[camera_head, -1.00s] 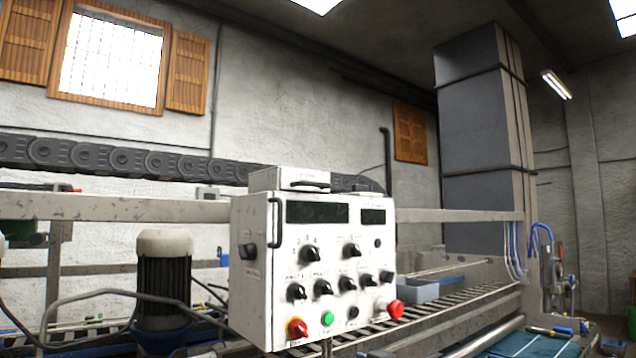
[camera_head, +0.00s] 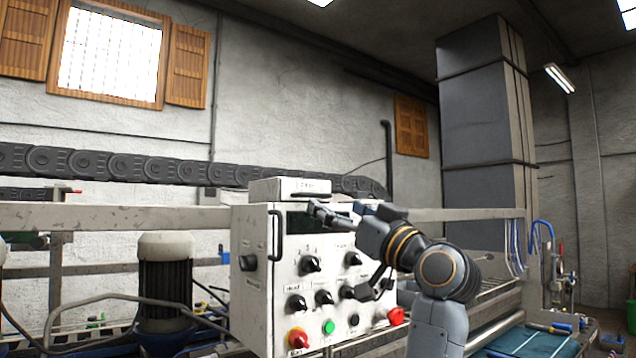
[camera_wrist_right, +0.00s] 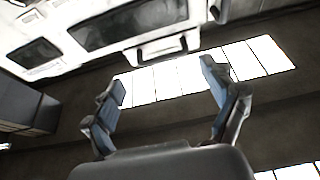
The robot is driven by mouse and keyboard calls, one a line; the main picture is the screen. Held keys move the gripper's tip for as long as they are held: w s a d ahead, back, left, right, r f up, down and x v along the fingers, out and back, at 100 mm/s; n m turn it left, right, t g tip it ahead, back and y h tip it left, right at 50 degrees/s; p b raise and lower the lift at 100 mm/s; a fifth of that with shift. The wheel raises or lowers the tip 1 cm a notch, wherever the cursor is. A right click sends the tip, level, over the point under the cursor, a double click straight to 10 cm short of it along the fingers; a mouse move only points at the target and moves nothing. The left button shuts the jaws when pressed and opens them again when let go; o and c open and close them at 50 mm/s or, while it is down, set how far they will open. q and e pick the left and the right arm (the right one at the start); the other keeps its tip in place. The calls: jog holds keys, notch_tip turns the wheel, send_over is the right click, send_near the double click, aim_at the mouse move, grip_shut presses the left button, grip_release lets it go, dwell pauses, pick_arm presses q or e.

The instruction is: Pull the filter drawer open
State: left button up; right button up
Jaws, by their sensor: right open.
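The filter drawer (camera_head: 277,189) is a small white box on top of the white control cabinet (camera_head: 258,297), and it looks shut. Its dark handle shows in the right wrist view (camera_wrist_right: 158,48), on the white face beside the display windows. My right gripper (camera_head: 322,213) is in front of the cabinet's upper part, close below the drawer front, and partly covers the display windows. In the right wrist view its two fingers (camera_wrist_right: 163,76) are spread and empty, with the handle beyond the fingertips and apart from them. My left gripper is not in view.
A vertical side handle (camera_head: 275,236) sticks out at the cabinet's left. A motor (camera_head: 165,280) stands further left. Open air lies above the drawer.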

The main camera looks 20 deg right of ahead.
aim_at(319, 196)
jog(key=p+x, duration=0.1)
jog(key=x, duration=0.1)
jog(key=p+x, duration=0.1)
jog(key=x, duration=0.2)
jog(key=shift+s+r, duration=0.2)
jog(key=shift+r, duration=0.15)
jog(key=shift+w+a+r+p, duration=0.1)
jog(key=shift+w+a+p, duration=0.15)
jog(key=shift+w+p, duration=0.45)
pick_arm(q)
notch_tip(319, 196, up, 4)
pick_arm(e)
jog(key=shift+w, duration=0.15)
